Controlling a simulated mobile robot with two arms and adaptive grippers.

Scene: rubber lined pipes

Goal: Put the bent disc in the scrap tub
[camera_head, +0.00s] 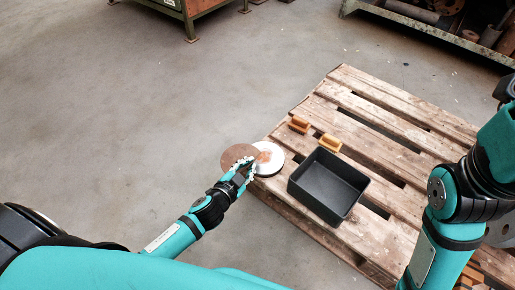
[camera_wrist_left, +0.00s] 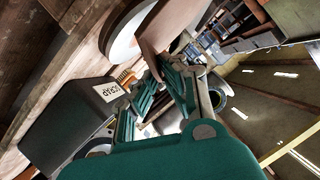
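A brown, rusty-looking disc (camera_head: 237,155) is at the fingertips of my left gripper (camera_head: 246,168), off the pallet's left edge. In the left wrist view the brown disc (camera_wrist_left: 155,30) stands edge-on between the fingers of the left gripper (camera_wrist_left: 158,75), which look closed on it. A pale disc with a rusty patch (camera_head: 270,160) lies beside it at the pallet edge, partly behind the gripper. The black scrap tub (camera_head: 328,186) stands open and empty on the pallet, right of the gripper. Its SCRAP label shows in the wrist view (camera_wrist_left: 108,91). My right gripper is out of view.
A wooden pallet (camera_head: 385,127) bears the tub. Two orange-brown blocks (camera_head: 299,124) (camera_head: 330,142) lie on it behind the tub. My right arm covers the pallet's right side. Metal racks (camera_head: 440,30) stand at the back. The floor at left is clear.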

